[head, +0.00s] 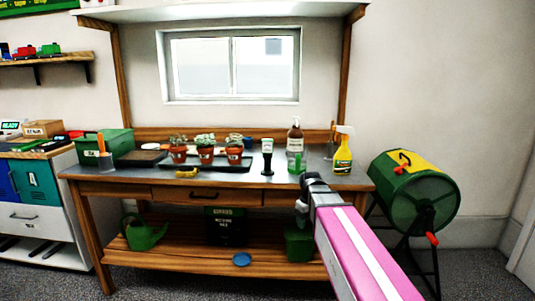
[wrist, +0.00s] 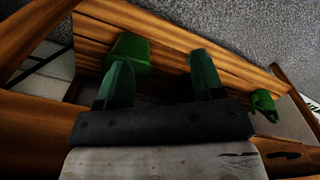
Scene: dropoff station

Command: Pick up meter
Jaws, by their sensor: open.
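The meter is most likely the small upright device (head: 267,157) with a pale face and dark body. It stands on the potting bench top (head: 225,180), right of the potted plants, in the head view. My gripper (head: 302,208) is at the bench's front edge, lower and to the right of the meter. The wrist view shows my gripper (wrist: 160,80) open, with two dark green fingers apart and nothing between them. That view looks down at the lower shelf (wrist: 165,65), and the meter is not seen there.
Potted plants (head: 205,154) stand left of the device. A yellow object (head: 187,173) lies near the front edge. A green tumbler (head: 412,195) stands beside the bench.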

